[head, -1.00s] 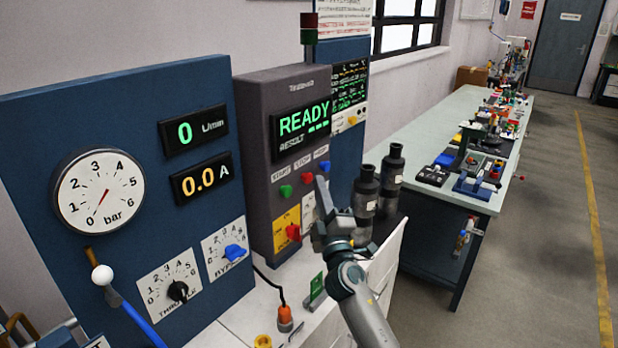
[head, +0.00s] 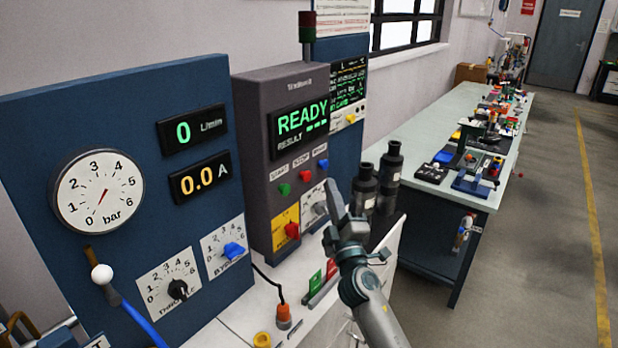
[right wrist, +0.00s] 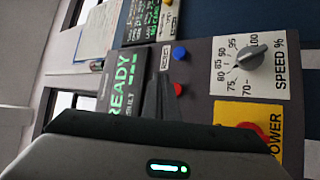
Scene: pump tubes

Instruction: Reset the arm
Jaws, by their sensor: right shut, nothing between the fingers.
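My right gripper (head: 335,192) is shut and empty, pointing up in front of the dark control box (head: 254,160) in the head view. The box's screen (head: 300,128) reads READY. Below the screen are a green button (head: 284,189), a red button and a blue button. A red knob (head: 291,230) sits on a yellow plate. In the right wrist view the box fills the middle, turned sideways, with the grey SPEED dial (right wrist: 251,58) and part of the POWER knob showing. My left gripper is not in view.
A blue panel (head: 110,240) with a pressure gauge (head: 98,190) and dials stands at the left. Two dark cylinders (head: 389,166) stand just right of my right gripper. A long cluttered bench (head: 425,188) runs back. The floor at the right is clear.

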